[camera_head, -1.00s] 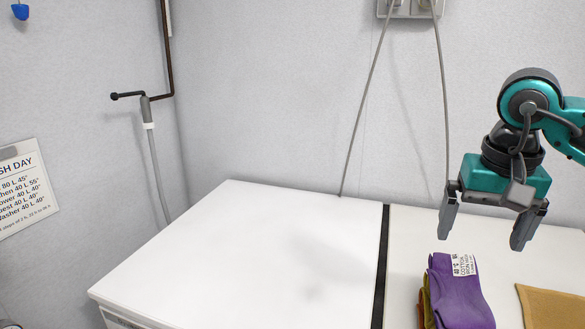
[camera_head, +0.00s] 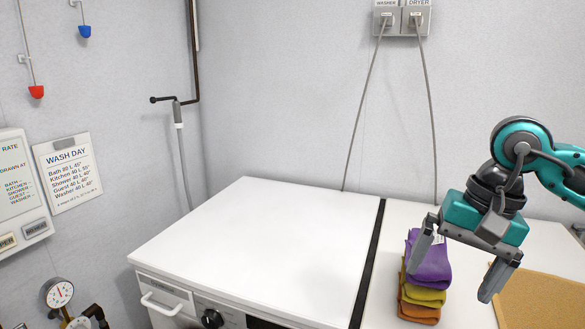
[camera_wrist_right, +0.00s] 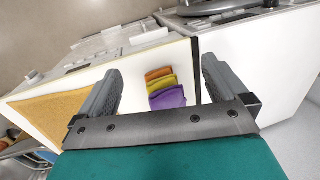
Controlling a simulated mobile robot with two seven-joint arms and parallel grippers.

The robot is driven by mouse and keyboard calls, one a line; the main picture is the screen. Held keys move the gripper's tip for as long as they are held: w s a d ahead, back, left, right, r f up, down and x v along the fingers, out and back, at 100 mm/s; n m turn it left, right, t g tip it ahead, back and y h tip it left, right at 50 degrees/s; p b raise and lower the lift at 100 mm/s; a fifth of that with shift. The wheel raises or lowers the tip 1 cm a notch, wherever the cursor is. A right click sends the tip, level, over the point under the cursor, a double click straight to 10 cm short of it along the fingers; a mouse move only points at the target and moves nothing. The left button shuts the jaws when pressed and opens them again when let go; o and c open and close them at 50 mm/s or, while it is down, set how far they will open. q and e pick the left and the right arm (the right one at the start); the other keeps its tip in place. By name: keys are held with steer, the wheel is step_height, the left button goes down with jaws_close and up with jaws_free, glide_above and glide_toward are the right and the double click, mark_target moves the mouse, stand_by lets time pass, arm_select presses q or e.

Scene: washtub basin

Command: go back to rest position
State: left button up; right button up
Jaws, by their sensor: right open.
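My right gripper (camera_head: 460,262) is open and empty at the right of the head view, above the right-hand white machine top. Its fingers point down and are spread apart. A stack of folded cloths, purple (camera_head: 430,262), yellow-green (camera_head: 424,291) and orange (camera_head: 418,312), lies on that top, left of and partly behind the gripper in the picture. In the right wrist view the purple cloth (camera_wrist_right: 168,97) shows between the two fingers (camera_wrist_right: 160,85), apart from them. My left gripper is not in view.
A tan mat (camera_head: 540,297) lies right of the stack. The left white top (camera_head: 265,240), the washer's, is clear. Two cables hang from the wall sockets (camera_head: 402,20). A pressure gauge (camera_head: 60,293) and a Wash Day sign (camera_head: 68,172) are at the left.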

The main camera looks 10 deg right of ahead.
steer(key=a+m+t+y, duration=0.2)
steer(key=a+m+y, duration=1.65)
steer(key=a, duration=0.45)
steer(key=w+d+f+m+t+h, duration=0.25)
steer(key=f+m+t+h, duration=0.35)
steer(key=m, duration=0.8)
steer(key=w+d+f+m+t+h, duration=0.1)
steer(key=d+f+m+t+h, duration=0.3)
steer(key=f+m+t, duration=0.7)
steer(key=s+d+f+m+g+h, duration=0.3)
steer(key=s+f+m, duration=0.3)
steer(key=f+m, duration=0.2)
steer(key=s+d+f+m+g+h, duration=0.3)
steer(key=s+f+m+g+h, duration=0.2)
steer(key=f+m, duration=0.4)
steer(key=s+m+g, duration=0.1)
steer(key=m, duration=0.1)
steer(key=shift+s+d+m+h, duration=0.3)
steer(key=shift+m+h, duration=0.05)
